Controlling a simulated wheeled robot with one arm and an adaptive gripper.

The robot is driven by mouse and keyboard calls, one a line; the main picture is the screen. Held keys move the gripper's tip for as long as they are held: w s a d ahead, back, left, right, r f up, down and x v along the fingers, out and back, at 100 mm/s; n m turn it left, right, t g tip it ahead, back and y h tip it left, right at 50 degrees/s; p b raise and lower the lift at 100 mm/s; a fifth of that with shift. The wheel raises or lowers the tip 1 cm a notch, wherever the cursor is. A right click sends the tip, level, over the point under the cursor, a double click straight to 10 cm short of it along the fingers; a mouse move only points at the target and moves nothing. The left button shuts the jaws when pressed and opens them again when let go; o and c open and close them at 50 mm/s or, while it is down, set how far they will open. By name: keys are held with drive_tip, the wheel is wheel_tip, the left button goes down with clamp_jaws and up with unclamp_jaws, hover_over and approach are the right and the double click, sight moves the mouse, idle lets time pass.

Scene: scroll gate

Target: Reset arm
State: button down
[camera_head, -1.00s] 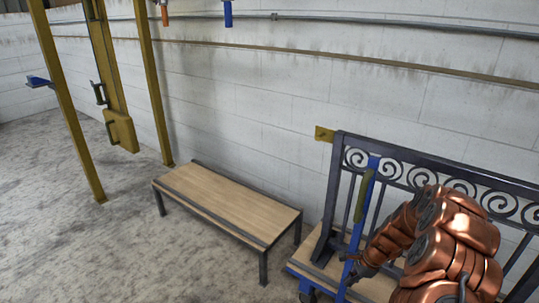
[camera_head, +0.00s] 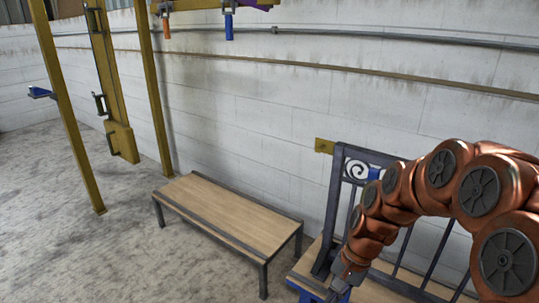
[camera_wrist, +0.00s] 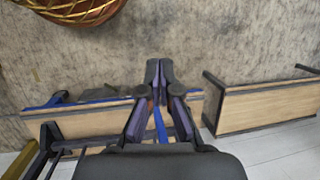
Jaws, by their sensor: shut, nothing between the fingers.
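My copper arm reaches in from the right edge in the head view, bent over the cart. My gripper (camera_head: 343,284) is at its lower end, low and partly cropped, over the left end of the cart. In the wrist view my gripper (camera_wrist: 157,76) shows its dark fingers together with nothing held between the tips. The dark scroll gate (camera_head: 332,205) stands upright on the cart against the wall, partly hidden behind my arm. A blue upright piece (camera_head: 375,174) beside it is mostly hidden.
The wood-decked cart (camera_head: 384,291) with blue edges is below my arm. A low wooden bench (camera_head: 228,215) stands left of it, also in the wrist view (camera_wrist: 265,106). A yellow frame (camera_head: 152,100) with a hanging yellow bar (camera_head: 121,142) is further left. Open floor lies in front.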

drive_tip(key=s+d+r+n+g+h, duration=0.15)
drive_tip(key=s+r+n, duration=0.25)
drive_tip(key=s, duration=0.8)
drive_tip(key=s+d+r+n+h, duration=0.2)
drive_tip(key=s+r+n, duration=0.1)
drive_tip(key=s, duration=0.9)
drive_tip(key=s+p+v, duration=0.3)
drive_tip(key=p+v, duration=1)
drive_tip(key=shift+w+r+t, duration=0.3)
drive_tip(key=shift+r+t, duration=0.15)
drive_tip(key=shift+r, duration=0.3)
